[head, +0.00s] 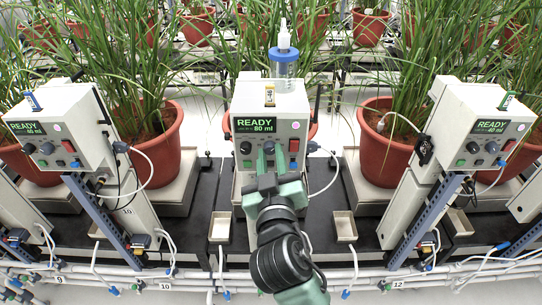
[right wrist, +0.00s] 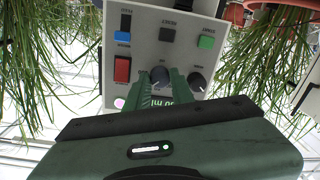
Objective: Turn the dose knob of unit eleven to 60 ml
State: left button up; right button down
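The middle unit (head: 238,108), between posts marked 10 and 12, is a white box whose green display (head: 254,125) reads READY 80 ml. My right gripper (head: 269,150) is in front of its panel. In the right wrist view, upside down, its two green fingers (right wrist: 162,78) stand on either side of a dark knob (right wrist: 160,75), close to it. I cannot tell if they press on it. A second dark knob (right wrist: 197,82) with a white mark sits free beside them. The knob labels are too small to read. My left gripper is not in view.
A red switch (right wrist: 122,69), blue switch and green button (right wrist: 206,42) sit near the knobs. A clear bottle (head: 284,65) stands on top of the unit. Similar units showing 80 ml (head: 40,140) and 40 ml (head: 488,135) stand left and right. Potted plants surround them.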

jog(key=n+p, duration=0.4)
jog(key=shift+r, duration=0.25)
jog(key=shift+f+n+p, duration=0.1)
jog(key=shift+n+p, duration=1.5)
jog(key=shift+n, duration=0.6)
jog(key=c, duration=1.2)
grip_release()
